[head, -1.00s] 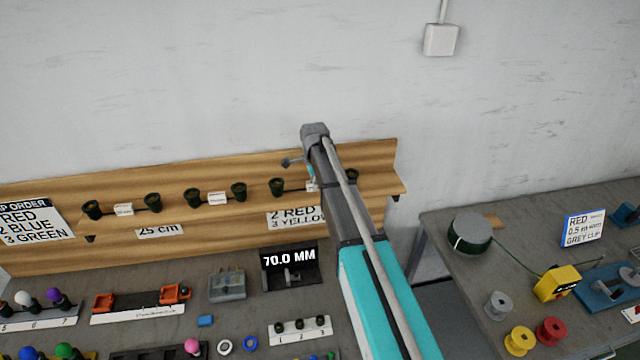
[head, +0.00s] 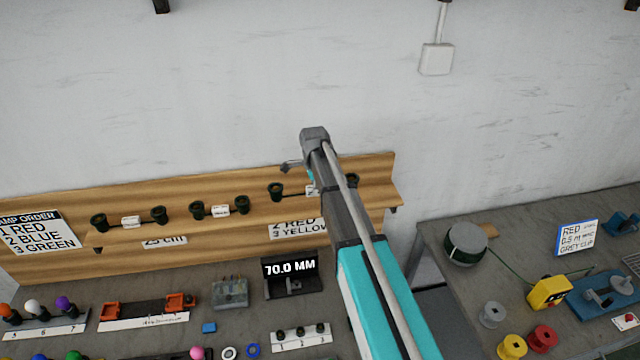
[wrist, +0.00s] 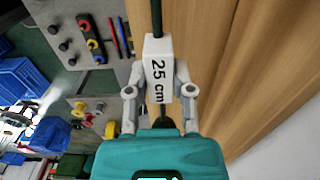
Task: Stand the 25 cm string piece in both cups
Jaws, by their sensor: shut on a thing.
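My gripper (wrist: 158,88) is shut on the white tag (wrist: 158,68) marked "25 cm" in the wrist view. A dark string (wrist: 156,14) runs out of both ends of the tag, along a wooden board. In the head view my arm reaches to the right part of the shelf and hides most of the gripper. A dark cup (head: 276,191) stands left of the arm and another dark cup (head: 352,180) shows just right of it. A white tag (head: 311,190) shows between them beside the arm. Whether the string ends sit inside these cups cannot be told.
The wooden shelf (head: 385,170) also bears two more cup pairs, with tags (head: 131,222) and (head: 220,211) between them. Below lies a bench with a gauge reading 70.0 MM (head: 290,270). A side bench with a cable spool (head: 466,243) stands at right.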

